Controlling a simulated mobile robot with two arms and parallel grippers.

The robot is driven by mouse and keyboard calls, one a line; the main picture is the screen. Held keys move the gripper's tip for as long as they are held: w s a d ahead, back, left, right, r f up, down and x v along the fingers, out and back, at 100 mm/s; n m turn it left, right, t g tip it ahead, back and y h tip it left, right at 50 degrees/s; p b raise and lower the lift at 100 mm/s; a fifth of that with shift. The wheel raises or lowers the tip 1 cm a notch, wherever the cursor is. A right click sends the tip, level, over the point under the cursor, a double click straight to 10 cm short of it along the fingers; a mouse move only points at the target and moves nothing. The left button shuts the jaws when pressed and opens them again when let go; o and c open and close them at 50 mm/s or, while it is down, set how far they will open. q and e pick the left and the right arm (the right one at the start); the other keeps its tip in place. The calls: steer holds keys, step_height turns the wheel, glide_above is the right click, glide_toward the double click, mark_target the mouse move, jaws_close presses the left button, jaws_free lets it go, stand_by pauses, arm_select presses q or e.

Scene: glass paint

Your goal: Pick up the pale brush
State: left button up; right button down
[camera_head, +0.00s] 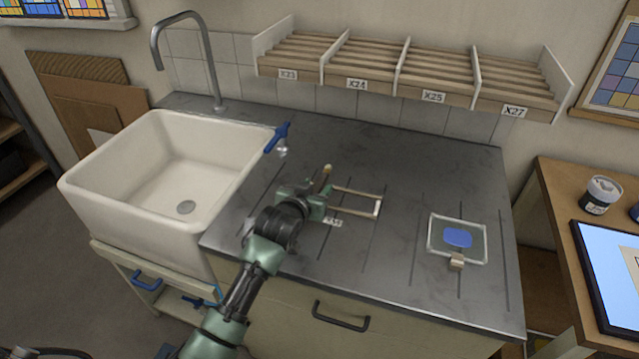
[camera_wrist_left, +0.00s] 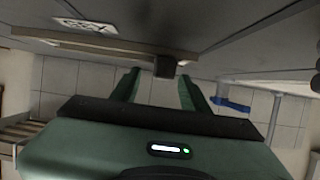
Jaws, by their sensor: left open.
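A small pale tip on a dark stem (camera_head: 327,170) shows just behind my left gripper in the head view. It looks like a brush end, but the rest is hidden and I cannot tell whether it is the pale brush. My left gripper (camera_head: 322,195) is low over the worktop at the left end of a narrow wooden rack (camera_head: 357,212). In the left wrist view, the open green fingers (camera_wrist_left: 160,78) have a dark block (camera_wrist_left: 166,67) between or beyond their tips, beside a wooden rail (camera_wrist_left: 110,43). I cannot tell if they touch it. My right gripper is not in view.
A white sink (camera_head: 120,200) with a tap (camera_head: 208,60) is at left, a blue-handled valve (camera_head: 278,138) at its right edge. Slatted shelves (camera_head: 400,68) hang behind. A glass panel with a blue patch (camera_head: 458,238) lies right on the grey worktop (camera_head: 410,180).

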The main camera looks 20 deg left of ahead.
arm_select(q)
steer(key=shift+x, duration=0.85)
steer(key=shift+s, duration=0.1)
steer(key=shift+c, duration=0.3)
jaws_close()
